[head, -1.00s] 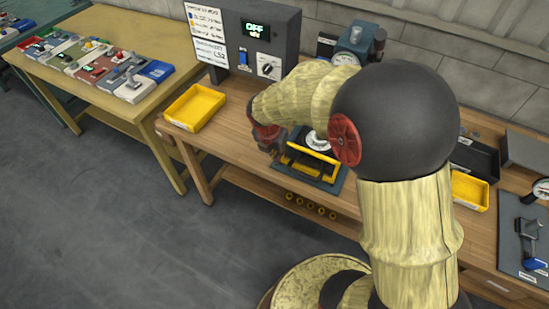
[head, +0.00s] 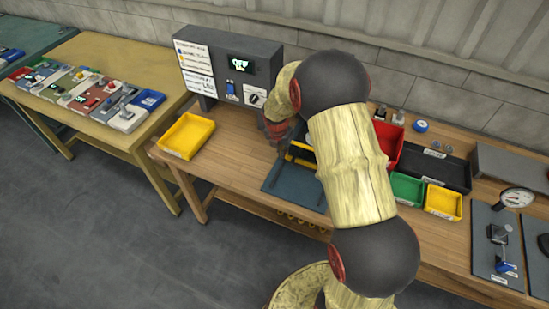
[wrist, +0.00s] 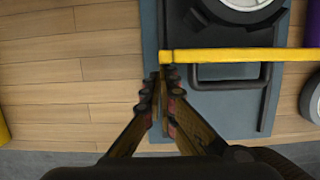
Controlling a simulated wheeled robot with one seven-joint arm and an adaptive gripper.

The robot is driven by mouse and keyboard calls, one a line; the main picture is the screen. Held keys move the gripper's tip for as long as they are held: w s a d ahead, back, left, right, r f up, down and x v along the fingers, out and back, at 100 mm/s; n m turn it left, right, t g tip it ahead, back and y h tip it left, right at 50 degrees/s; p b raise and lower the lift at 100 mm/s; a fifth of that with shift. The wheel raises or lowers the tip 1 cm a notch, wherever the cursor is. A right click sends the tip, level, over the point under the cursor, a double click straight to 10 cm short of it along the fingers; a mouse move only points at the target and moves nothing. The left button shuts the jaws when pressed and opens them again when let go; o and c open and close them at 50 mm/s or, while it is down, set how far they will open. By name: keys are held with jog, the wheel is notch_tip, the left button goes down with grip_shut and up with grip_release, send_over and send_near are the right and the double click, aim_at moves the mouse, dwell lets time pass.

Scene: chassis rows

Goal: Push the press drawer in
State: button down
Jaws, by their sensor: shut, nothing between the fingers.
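The press drawer (head: 301,156) shows as a yellow front on the dark blue-grey base plate (head: 297,190), partly hidden behind my arm. In the wrist view the drawer's yellow front edge (wrist: 240,54) runs across the plate, with a dark handle (wrist: 230,84) on its near side. My gripper (wrist: 166,75) is shut and empty, with its fingertips at the left end of the yellow edge. They look to be against it, but contact is hard to tell. In the head view my gripper (head: 280,140) is at the drawer's left end. The press body is hidden by my arm.
A control box (head: 235,70) reading OFF stands behind. A yellow bin (head: 187,136) is at left. Red, green (head: 407,188) and yellow bins and a black tray are at right. A round part (wrist: 313,98) is right of the plate.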

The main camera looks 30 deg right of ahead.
jog(key=shift+w+d+p, duration=0.65)
jog(key=shift+w+d, duration=0.3)
jog(key=shift+d, duration=0.25)
jog(key=shift+w+d+p, duration=0.65)
jog(key=shift+w+d, duration=0.3)
jog(key=shift+d, duration=0.25)
